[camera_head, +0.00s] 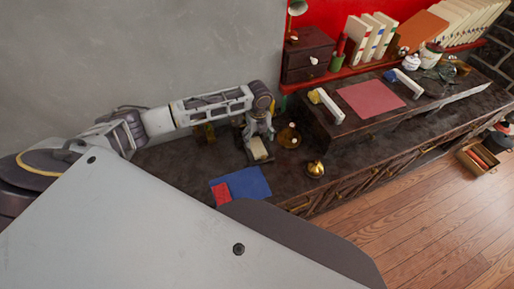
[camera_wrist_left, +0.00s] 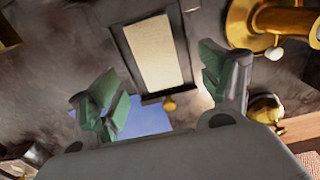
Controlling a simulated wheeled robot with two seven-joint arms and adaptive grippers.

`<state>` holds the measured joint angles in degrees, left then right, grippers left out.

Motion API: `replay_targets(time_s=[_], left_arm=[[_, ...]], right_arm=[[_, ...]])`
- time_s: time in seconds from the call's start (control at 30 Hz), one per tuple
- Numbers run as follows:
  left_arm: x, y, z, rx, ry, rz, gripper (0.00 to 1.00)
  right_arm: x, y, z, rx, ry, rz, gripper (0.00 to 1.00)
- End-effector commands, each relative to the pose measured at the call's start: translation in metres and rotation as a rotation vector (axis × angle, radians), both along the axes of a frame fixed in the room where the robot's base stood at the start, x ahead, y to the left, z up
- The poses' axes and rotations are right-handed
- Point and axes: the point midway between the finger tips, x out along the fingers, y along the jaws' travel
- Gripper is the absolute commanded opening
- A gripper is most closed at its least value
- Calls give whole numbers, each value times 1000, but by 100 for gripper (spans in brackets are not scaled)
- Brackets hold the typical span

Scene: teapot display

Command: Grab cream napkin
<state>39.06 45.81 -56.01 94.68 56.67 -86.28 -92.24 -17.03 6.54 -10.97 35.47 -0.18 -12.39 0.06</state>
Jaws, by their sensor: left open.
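The cream napkin (camera_head: 258,148) lies in a dark rectangular tray (camera_head: 250,158) on the dark counter. In the left wrist view the napkin (camera_wrist_left: 155,52) shows as a cream rectangle inside the dark rim of the tray (camera_wrist_left: 119,50). My left gripper (camera_head: 259,132) is over the far end of the napkin in the head view. In the left wrist view its two green-padded fingers (camera_wrist_left: 163,84) are spread apart, with the napkin beyond and between them, and nothing is held. The exact gap between fingertips and napkin cannot be told. My right gripper is not in view.
A brass teapot (camera_head: 289,136) stands right of the tray, and a small brass piece (camera_head: 316,169) is nearer the front edge. A blue cloth (camera_head: 247,184) with a red card (camera_head: 221,194) lies in front. A raised dark shelf (camera_head: 345,127) stands to the right.

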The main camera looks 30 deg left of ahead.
Motion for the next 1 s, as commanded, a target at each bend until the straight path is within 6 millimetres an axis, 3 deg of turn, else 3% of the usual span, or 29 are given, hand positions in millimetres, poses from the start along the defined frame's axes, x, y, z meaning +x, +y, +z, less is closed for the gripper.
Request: replay_targets(time_s=[0.53, 1.0], left_arm=[[-3, 5, -48, 1, 2, 0, 79], [-3, 5, -52, 1, 1, -1, 79]], right_arm=[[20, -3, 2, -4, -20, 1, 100], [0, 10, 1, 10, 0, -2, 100]])
